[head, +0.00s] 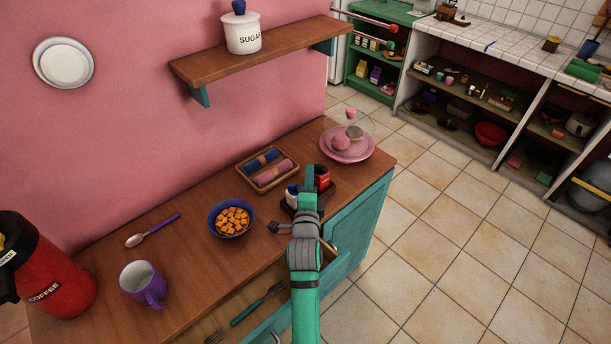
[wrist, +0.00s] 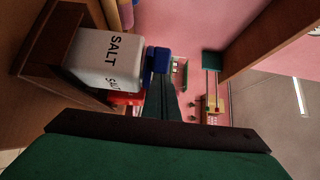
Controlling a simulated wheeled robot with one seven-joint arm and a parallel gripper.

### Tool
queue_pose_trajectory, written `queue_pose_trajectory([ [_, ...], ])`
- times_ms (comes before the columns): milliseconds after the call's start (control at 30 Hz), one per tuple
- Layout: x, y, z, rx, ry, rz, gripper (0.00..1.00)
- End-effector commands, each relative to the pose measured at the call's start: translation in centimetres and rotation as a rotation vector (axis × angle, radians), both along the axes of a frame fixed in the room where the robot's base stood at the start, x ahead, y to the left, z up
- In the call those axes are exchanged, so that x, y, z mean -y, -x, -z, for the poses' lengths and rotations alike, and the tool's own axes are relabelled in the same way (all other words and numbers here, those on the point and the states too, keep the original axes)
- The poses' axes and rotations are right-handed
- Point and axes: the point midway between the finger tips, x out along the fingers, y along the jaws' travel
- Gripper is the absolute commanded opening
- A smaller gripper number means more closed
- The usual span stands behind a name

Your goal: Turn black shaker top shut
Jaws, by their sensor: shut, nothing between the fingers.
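A red shaker (head: 323,181) stands in a small dark holder (head: 329,200) near the counter's right end. Its black top cannot be made out clearly. A white salt shaker (head: 291,199) with a blue top stands left of it, partly hidden by my arm. In the wrist view the salt shaker (wrist: 105,58) and its blue top (wrist: 158,60) are close, with part of the red shaker (wrist: 124,98) beyond it. My gripper (head: 309,172) is at the shakers; its fingers (wrist: 163,105) are shut and empty, near the tops. Contact with a top cannot be told.
A tray of rolled napkins (head: 267,169), a bowl of orange cubes (head: 231,221) and pink plates (head: 347,148) stand around the holder. An open cutlery drawer (head: 240,318) lies below. A wooden shelf (head: 260,53) hangs above the counter.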

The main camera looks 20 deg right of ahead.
Motion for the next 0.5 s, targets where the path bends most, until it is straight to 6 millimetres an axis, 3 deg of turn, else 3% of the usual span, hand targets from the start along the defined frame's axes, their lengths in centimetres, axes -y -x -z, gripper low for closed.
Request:
queue_pose_trajectory([
  [500,0.4,0.08,0.03,-0.001,0.0,0.024,0.0],
])
